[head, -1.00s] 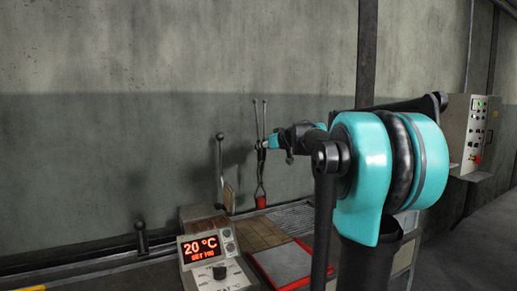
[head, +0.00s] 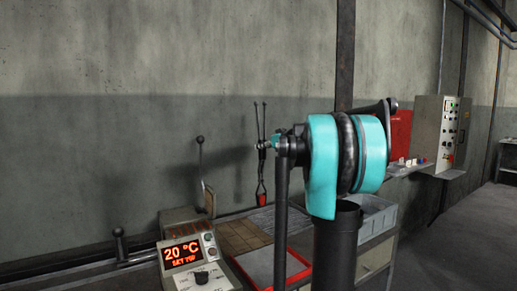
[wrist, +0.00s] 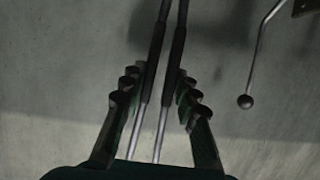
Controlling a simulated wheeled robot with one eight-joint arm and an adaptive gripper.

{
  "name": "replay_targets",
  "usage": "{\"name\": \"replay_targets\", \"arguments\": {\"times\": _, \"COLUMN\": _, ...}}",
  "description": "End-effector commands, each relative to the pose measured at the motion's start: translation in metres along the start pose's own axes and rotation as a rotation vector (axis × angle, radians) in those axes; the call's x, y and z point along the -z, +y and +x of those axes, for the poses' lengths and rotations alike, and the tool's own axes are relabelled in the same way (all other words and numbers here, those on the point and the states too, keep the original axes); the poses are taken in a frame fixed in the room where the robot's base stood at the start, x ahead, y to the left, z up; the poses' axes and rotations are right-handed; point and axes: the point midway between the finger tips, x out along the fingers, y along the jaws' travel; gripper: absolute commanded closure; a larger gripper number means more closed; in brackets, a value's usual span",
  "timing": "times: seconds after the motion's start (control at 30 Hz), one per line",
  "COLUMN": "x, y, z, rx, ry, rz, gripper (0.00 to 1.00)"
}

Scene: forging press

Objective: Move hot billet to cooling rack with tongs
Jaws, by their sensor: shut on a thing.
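My gripper (head: 267,146) is shut on the tongs (head: 261,170), which hang upright with their handles pointing up. In the wrist view my gripper's fingers (wrist: 158,90) stand on either side of the two tong handles (wrist: 174,58). A glowing red billet (head: 261,198) shows at the lower end of the tongs, between their jaws. It appears just above the grey slatted rack (head: 268,216) on the bench; whether it touches anything there cannot be told. My arm hides part of the bench to the right.
Brown bricks (head: 235,237) lie left of the rack, with a red-edged tray (head: 291,262) in front. A lever (head: 201,160) stands to the left. A temperature controller (head: 186,255) reads 20 °C. A grey bin (head: 372,217) and a wall control box (head: 440,135) are to the right.

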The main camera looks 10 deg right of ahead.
Motion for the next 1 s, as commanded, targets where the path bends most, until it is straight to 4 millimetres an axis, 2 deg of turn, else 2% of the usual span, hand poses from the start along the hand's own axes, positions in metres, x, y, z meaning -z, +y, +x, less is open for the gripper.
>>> {"name": "replay_targets", "arguments": {"times": 0.33, "x": 0.001, "y": 0.018, "z": 0.000, "rx": -0.001, "ry": 0.001, "rz": 0.001, "gripper": 1.00}}
{"name": "replay_targets", "arguments": {"times": 1.0, "x": 0.000, "y": 0.087, "z": -0.001, "rx": -0.001, "ry": 0.001, "rz": 0.001, "gripper": 1.00}}
